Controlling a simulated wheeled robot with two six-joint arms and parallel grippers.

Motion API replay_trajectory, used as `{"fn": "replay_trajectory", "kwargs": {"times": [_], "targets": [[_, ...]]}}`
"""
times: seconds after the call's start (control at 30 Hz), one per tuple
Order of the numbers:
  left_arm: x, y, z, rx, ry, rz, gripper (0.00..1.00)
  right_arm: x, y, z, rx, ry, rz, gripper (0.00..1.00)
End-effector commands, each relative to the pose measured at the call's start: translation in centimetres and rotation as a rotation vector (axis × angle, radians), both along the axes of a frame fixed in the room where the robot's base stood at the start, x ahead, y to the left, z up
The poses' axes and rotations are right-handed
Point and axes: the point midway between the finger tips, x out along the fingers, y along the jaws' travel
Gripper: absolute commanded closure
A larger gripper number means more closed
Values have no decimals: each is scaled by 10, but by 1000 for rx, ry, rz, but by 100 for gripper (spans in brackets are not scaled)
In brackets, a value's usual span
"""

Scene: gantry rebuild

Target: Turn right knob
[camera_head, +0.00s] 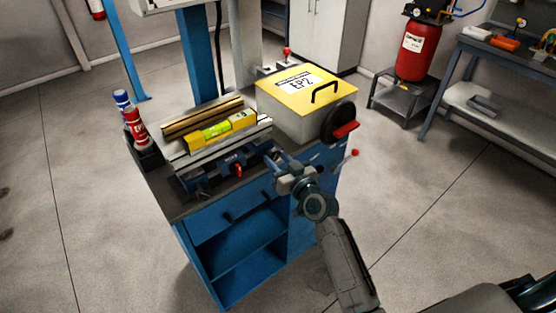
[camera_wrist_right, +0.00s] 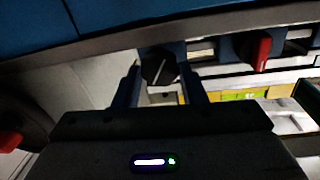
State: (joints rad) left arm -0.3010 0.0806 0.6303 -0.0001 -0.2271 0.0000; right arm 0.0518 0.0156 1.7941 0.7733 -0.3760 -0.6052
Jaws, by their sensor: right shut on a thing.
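The right knob (camera_wrist_right: 158,68) is black with a pale pointer line, which looks slightly tilted in the right wrist view. My right gripper (camera_head: 279,163) is at the front of the blue cart and hides this knob in the head view. In the right wrist view its fingers (camera_wrist_right: 160,86) stand on both sides of the black knob, shut on it. A red knob (camera_head: 238,170) sits to the left on the same front; it also shows in the right wrist view (camera_wrist_right: 262,50). My left gripper is not in view.
A grey box with a yellow lid (camera_head: 308,84) and a black-and-red handwheel (camera_head: 340,120) stand right of the knobs. A yellow level (camera_head: 220,131) lies above them. Red and blue cans (camera_head: 136,126) stand at left. The floor in front is clear.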

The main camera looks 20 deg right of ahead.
Motion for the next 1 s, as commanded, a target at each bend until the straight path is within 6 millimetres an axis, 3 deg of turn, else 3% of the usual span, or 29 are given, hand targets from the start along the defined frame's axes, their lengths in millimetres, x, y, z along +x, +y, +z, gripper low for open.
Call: {"fn": "replay_trajectory", "kwargs": {"times": [0.6,1.0], "targets": [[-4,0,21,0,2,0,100,0,-1,2,396,145,0,86],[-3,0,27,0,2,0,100,1,-2,2,537,195,-1,86]]}}
